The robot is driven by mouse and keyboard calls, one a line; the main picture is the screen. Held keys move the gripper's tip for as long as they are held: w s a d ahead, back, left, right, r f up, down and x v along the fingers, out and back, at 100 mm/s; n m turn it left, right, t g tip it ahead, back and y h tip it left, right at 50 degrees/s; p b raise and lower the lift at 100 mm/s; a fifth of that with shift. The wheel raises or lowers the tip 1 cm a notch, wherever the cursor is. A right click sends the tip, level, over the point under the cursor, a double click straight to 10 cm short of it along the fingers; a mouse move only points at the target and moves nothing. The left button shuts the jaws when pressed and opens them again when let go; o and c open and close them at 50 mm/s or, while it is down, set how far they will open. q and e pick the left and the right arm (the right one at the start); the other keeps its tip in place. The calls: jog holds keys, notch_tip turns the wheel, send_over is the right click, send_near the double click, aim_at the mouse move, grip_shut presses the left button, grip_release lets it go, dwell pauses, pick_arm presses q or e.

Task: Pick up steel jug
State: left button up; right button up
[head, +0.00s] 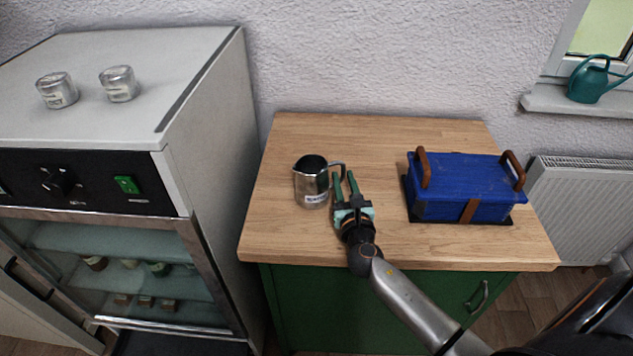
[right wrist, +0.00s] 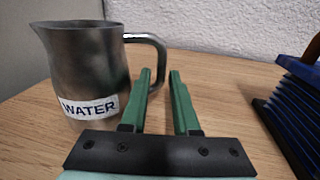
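The steel jug (head: 311,184) stands upright on the wooden worktop, left of my right gripper. Its handle points right and its spout left. In the right wrist view the jug (right wrist: 85,62) carries a white label reading "WATER", and its handle reaches behind the left finger. My right gripper (head: 345,178) is open, with its green fingers pointing away from me over the worktop. In the right wrist view the gripper (right wrist: 161,78) has a gap between its fingers with nothing held there. The left gripper is not in view.
A blue box with brown handles (head: 468,187) sits on a black base at the right of the wooden worktop (head: 290,245). A white cabinet (head: 200,100) stands left, with two small tins (head: 118,84) on top. The worktop behind the jug is clear.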

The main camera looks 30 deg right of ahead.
jog(key=x, duration=0.4)
jog(key=shift+w+d+r, duration=0.1)
jog(key=shift+w+d, duration=0.05)
jog(key=shift+w, duration=0.25)
jog(key=shift+c, duration=0.4)
grip_shut()
dwell(0.6)
